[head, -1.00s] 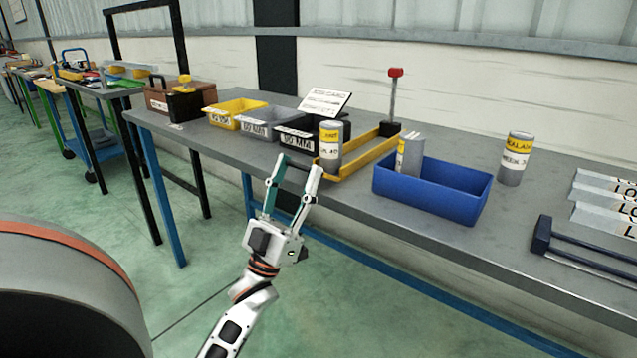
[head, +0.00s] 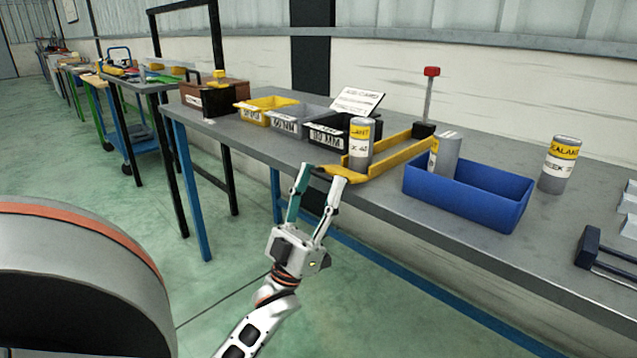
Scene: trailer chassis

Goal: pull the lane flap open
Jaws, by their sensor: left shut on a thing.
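A yellow lane (head: 400,156) with low side rails lies on the grey bench, running back from its front edge. The lane flap (head: 338,171) shows as a yellow piece at its front end, sticking out slightly past the bench edge. My left gripper (head: 320,174) comes up from below, its fingers at the flap's left end and shut on it. The fingers hide part of the flap, and how far it is open cannot be told. A sealant can (head: 360,145) stands upright in the lane's front end, just behind the flap. My right gripper is not in view.
A blue bin (head: 465,198) holding a can stands right of the lane, with another can (head: 559,165) farther right. Yellow (head: 265,107), grey (head: 300,116) and black (head: 333,134) bins stand left. A red-knobbed post (head: 429,98) rises at the lane's back.

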